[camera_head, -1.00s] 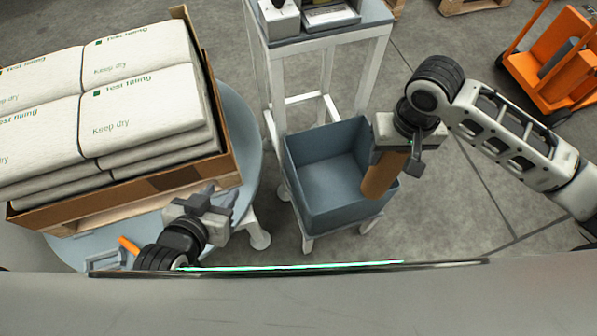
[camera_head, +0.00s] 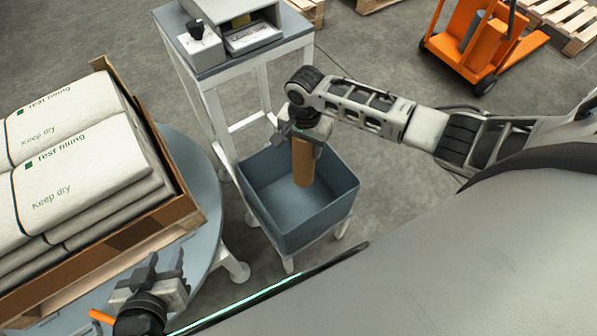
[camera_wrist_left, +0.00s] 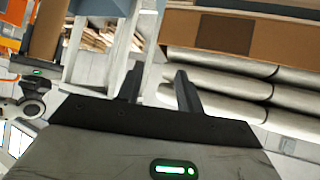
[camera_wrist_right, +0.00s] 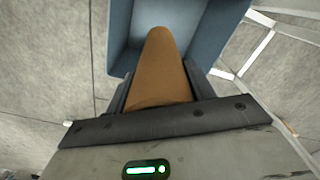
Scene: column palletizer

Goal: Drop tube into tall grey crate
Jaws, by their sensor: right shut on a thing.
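The tube (camera_head: 303,163) is a brown cardboard cylinder. My right gripper (camera_head: 301,138) is shut on its upper end and holds it nearly upright over the opening of the grey crate (camera_head: 317,215). In the right wrist view the tube (camera_wrist_right: 159,72) points away between the fingers, with the blue-grey crate (camera_wrist_right: 214,45) beyond it. I cannot tell how far its lower end reaches into the crate. The crate is open-topped and stands on a low white frame. My left gripper (camera_head: 157,272) is open and empty near the round table; its parted fingers (camera_wrist_left: 158,88) also show in the left wrist view.
A cardboard tray (camera_head: 165,218) of stacked white bags sits on the round blue-grey table (camera_head: 204,200) at left. A tall white stand (camera_head: 255,65) with a device on top is behind the crate. An orange pallet truck (camera_head: 470,45) stands at the back right.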

